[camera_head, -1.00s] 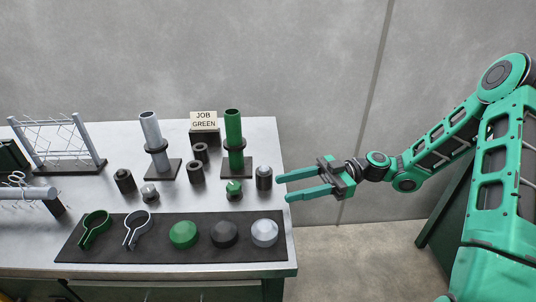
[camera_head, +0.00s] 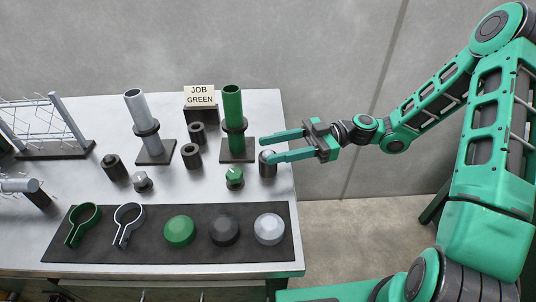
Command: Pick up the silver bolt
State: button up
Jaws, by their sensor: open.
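The silver bolt (camera_head: 142,181) is a small hex-headed piece standing on the metal bench top, just behind the black mat and left of the green bolt (camera_head: 234,177). My gripper (camera_head: 264,148) is open and empty at the right side of the bench, its two green fingers pointing left. It is well to the right of the silver bolt and apart from it. The lower finger overlaps the top of a dark cylinder (camera_head: 268,168) in the picture; I cannot tell whether they touch.
A silver post (camera_head: 137,107) and a green post (camera_head: 232,103) stand on dark bases behind the bolts. Black cylinders (camera_head: 192,156) stand between them, another (camera_head: 115,167) beside the silver bolt. The black mat (camera_head: 150,251) holds clamps and domed caps. A JOB GREEN sign (camera_head: 200,96) stands behind.

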jog(key=shift+f+x, duration=0.15)
jog(key=shift+x, duration=1.35)
jog(key=shift+f+x, duration=0.1)
jog(key=shift+x, duration=1.4)
jog(key=shift+s, duration=0.1)
grip_shut()
